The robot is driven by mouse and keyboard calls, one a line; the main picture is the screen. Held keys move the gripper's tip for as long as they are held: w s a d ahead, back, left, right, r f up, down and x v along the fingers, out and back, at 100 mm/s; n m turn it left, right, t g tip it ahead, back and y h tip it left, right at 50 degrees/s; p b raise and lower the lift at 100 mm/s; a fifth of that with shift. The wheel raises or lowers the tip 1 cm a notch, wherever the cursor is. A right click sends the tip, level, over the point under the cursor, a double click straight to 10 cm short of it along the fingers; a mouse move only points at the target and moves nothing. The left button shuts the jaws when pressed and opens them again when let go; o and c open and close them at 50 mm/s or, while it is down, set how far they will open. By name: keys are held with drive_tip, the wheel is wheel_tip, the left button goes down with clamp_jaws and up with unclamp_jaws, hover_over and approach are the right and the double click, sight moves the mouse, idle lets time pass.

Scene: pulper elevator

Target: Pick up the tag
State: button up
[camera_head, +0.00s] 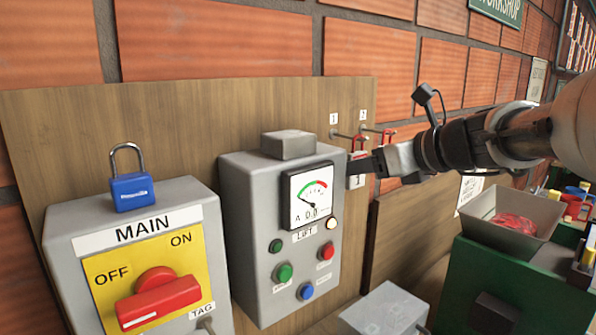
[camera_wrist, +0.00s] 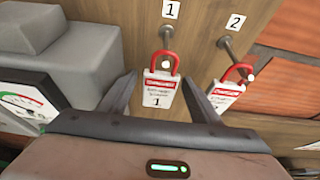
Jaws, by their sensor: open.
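A white tag with a red band, a red loop and the number 1 (camera_wrist: 158,91) hangs on the hook under label 1. It also shows partly in the head view (camera_head: 356,182), with my finger covering some of it. A second, similar tag (camera_wrist: 226,92) hangs on the hook under label 2, partly hidden by my right finger. My gripper (camera_wrist: 158,76) is open, with its fingers to the left and right of tag 1 in the wrist view. In the head view my gripper (camera_head: 356,167) reaches in from the right. I cannot tell whether either finger touches a tag.
The grey LIFT control box (camera_head: 265,235) with a meter stands close left of the gripper. The MAIN switch box (camera_head: 130,255) carries a blue padlock (camera_head: 131,192). A wooden backboard (camera_head: 190,125) holds the hooks. A grey bin (camera_head: 512,215) stands at right.

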drive_tip(key=shift+s+d+r, duration=0.1)
drive_tip(key=shift+s, duration=0.15)
drive_tip(key=shift+c, duration=0.2)
drive_tip(key=c, duration=1.1)
